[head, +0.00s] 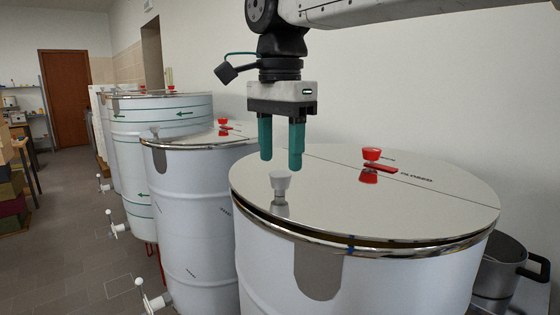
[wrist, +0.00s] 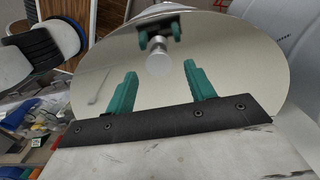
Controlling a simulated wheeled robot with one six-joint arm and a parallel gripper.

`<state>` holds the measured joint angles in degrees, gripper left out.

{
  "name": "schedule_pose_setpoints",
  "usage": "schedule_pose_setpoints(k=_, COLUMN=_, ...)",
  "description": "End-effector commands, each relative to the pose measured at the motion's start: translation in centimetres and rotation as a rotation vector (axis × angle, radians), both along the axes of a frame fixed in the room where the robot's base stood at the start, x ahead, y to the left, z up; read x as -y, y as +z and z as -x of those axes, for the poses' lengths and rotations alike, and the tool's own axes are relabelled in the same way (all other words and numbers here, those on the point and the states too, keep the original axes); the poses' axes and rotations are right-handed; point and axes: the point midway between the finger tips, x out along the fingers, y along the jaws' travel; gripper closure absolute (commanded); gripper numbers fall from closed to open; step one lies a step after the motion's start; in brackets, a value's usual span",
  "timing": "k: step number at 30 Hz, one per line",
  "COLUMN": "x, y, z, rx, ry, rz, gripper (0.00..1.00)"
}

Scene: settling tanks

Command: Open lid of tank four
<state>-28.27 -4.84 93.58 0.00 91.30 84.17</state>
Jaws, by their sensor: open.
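The nearest white tank (head: 330,275) has a round, mirror-like steel lid (head: 330,220), which fills much of the wrist view (wrist: 240,75). No tank number is readable. The lid lies flat, with a dark band under its front rim. A pale knob (head: 280,181) stands on its front left part and also shows in the wrist view (wrist: 158,63). A red knob (head: 372,154) and red pointer (head: 381,168) sit at the back, beside lettering like "CLOSED". My gripper (head: 281,162), with teal fingers, is open and empty just above the pale knob. Its fingers also show in the wrist view (wrist: 160,70).
A second lidded tank (head: 190,200) with a red knob stands close on the left, with more tanks (head: 160,115) behind it. A grey metal pot (head: 500,265) stands at the right. A wall runs behind the tanks. The tiled floor (head: 70,255) at left is clear.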

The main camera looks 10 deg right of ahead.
Motion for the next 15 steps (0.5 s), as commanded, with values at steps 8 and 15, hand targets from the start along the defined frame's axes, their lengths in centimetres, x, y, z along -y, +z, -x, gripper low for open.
schedule_pose_setpoints(k=8, x=0.1, y=-2.4, z=0.0, rx=0.000, ry=-0.001, rz=0.000, gripper=0.46)
schedule_pose_setpoints(k=15, x=0.1, y=-2.4, z=0.0, rx=0.001, ry=-0.001, rz=-0.001, gripper=0.46)
